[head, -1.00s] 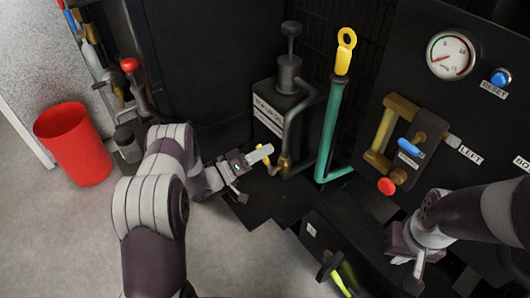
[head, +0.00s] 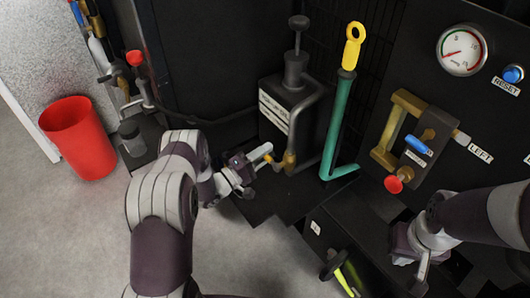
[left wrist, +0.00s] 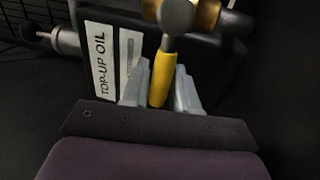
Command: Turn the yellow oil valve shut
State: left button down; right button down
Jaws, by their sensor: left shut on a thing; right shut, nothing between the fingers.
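The yellow oil valve lever (left wrist: 162,80) is between the two fingers of my left gripper (left wrist: 161,92) in the left wrist view, which is shut on it. The lever points straight down from its brass valve body (left wrist: 205,14), toward the gripper. In the head view, my left gripper (head: 254,164) reaches the brass valve (head: 289,158) at the foot of the dark oil tank (head: 285,104). The lever is mostly hidden there by the fingers. My right gripper (head: 424,262) is shut and empty at the lower right, in front of the black panel.
A green pipe (head: 336,125) with a yellow ring handle (head: 353,45) stands right of the tank. The black panel holds a gauge (head: 462,51), a blue reset button (head: 512,74), a blue lever (head: 418,144) and a red knob (head: 393,184). A red bin (head: 78,138) stands left on open floor.

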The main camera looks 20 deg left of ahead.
pick_arm(q)
jog(key=shift+f, duration=0.15)
dwell(0.3)
jog(key=c, duration=1)
grip_release()
jog(key=shift+o, duration=0.2)
jog(key=shift+s+a, duration=0.1)
jog(key=p+v, duration=0.1)
jog(key=v, duration=1.1)
jog(key=shift+s+a+f, duration=0.1)
jog(key=shift+s+a, duration=0.05)
jog(key=shift+s, duration=0.05)
